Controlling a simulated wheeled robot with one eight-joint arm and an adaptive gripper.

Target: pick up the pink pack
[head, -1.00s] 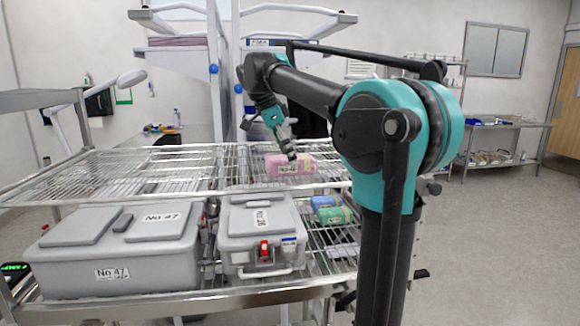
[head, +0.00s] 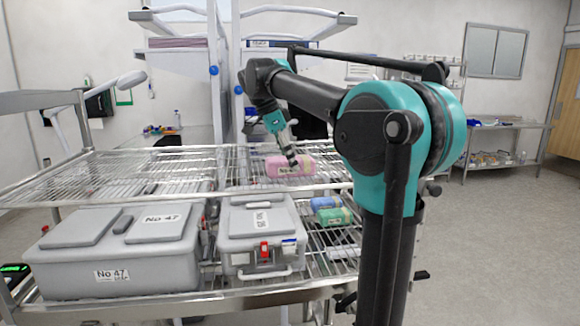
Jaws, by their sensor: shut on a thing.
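The pink pack (head: 279,167) lies on the upper wire shelf (head: 135,168), right of its middle, with a pale label on its front. My gripper (head: 293,162) reaches down onto the pack from above and is shut on it. The fingertips are small here and partly hidden against the pack. I cannot tell whether the pack is clear of the wires.
Below stand a large grey case (head: 115,262) marked No 47 and a smaller grey case (head: 260,235) with a red latch. Blue (head: 325,203) and green (head: 334,217) packs lie right of them. The upper shelf's left part is bare.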

